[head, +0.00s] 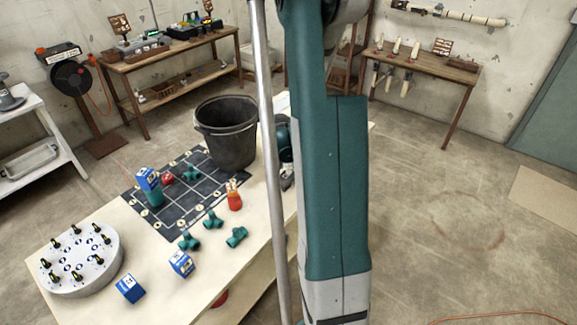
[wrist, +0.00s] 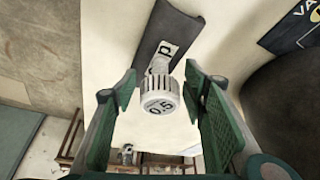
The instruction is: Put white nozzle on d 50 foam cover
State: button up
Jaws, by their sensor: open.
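In the wrist view, a white ribbed nozzle (wrist: 160,96) with dark marks like "0.5" on its end is between the two green fingers of my gripper (wrist: 163,108). My gripper is open, with a gap on both sides of the nozzle. Behind the nozzle a dark grey trough-like piece (wrist: 150,40), which looks like the foam cover, lies on the pale table top. A white label with a letter shows on it, partly hidden by the nozzle. I cannot tell whether nozzle and cover touch. In the head view my arm hides most of this area.
Green pipe fittings (head: 213,220), blue boxes (head: 181,264) and a round white holder (head: 80,275) stand nearer the front. A wooden table (head: 425,66) stands at the back right.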

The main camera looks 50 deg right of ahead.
jog(key=shift+r, duration=0.15)
jog(key=p+v, duration=0.1)
jog(key=v, duration=1.1)
jog(key=shift+a, duration=0.1)
dwell(0.8)
jog(key=w+a+r+n+t, duration=0.15)
jog(key=a+r, duration=0.25)
jog(key=a, duration=0.5)
jog(key=a+r+n+t+y, duration=0.1)
jog(key=a+r+n, duration=0.3)
jog(key=a, duration=0.5)
jog(key=w+a+r+n+t, duration=0.1)
jog(key=a+r, duration=0.4)
jog(key=a, duration=0.3)
jog(key=s+a+r+n+t+y, duration=0.1)
jog(key=s+a, duration=0.4)
jog(key=a, duration=0.7)
jog(key=s+a+r+n+t+y, duration=0.1)
jog(key=s+a+r+n+y, duration=0.1)
jog(key=s+a+n, duration=0.4)
jog(key=a+r, duration=0.1)
jog(key=a, duration=0.4)
jog(key=shift+a+r, duration=0.25)
jog(key=shift+a, duration=0.1)
